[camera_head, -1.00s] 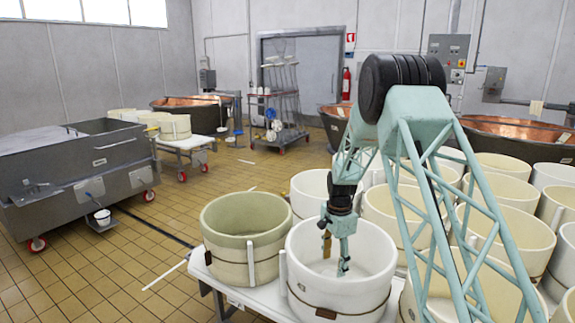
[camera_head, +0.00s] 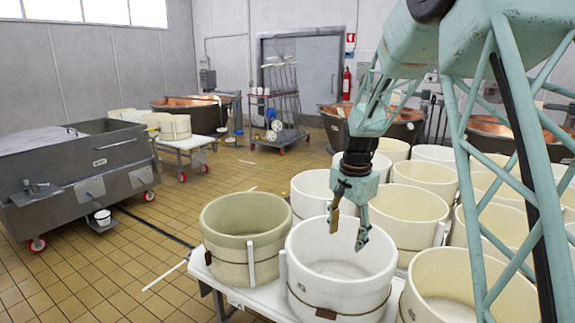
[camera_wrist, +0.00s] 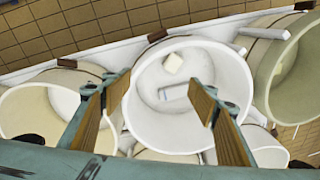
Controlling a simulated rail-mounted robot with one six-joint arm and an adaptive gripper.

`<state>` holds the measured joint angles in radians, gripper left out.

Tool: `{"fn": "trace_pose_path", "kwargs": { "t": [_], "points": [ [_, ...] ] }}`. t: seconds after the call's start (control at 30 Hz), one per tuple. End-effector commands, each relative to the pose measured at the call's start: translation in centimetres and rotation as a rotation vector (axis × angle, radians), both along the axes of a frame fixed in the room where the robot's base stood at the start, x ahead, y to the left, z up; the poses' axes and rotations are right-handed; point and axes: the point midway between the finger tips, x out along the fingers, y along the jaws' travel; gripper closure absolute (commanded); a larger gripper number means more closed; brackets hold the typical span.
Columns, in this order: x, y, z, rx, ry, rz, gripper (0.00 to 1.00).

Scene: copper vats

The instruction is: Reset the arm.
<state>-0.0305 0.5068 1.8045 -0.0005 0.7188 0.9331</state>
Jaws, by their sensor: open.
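My gripper (camera_head: 348,228) is open and empty, pointing down above the rim of a white tub (camera_head: 337,291) on the white table. The fingers (camera_wrist: 158,92) also show in the wrist view, spread apart with nothing between them. Below them in that view is the round white tub (camera_wrist: 138,128). A small pale block (camera_wrist: 174,62) and a flat pale piece (camera_wrist: 173,92) show inside the tub, apart from the fingers. The inside of the tub is only partly visible in the head view.
A greenish-cream tub (camera_head: 243,213) stands just left of the white one. Several cream tubs crowd the table to the right and behind. A grey steel cart (camera_head: 85,170) and a wheeled rack (camera_head: 283,105) stand further off. Tiled floor (camera_head: 150,235) is open at left.

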Motion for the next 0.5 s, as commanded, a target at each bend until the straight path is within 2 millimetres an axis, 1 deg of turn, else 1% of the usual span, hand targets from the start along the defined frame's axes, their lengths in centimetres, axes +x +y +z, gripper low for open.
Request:
{"fn": "trace_pose_path", "kwargs": {
  "t": [0.03, 0.1, 0.5],
  "points": [
    [-0.7, -0.1, 1.0, -0.001, -0.005, 0.012, 0.46],
    [-1.6, -0.1, 2.1, -0.004, -0.009, 0.031, 0.46],
    [-7.1, -0.5, 8.0, -0.018, -0.038, 0.138, 0.46]
  ]
}}
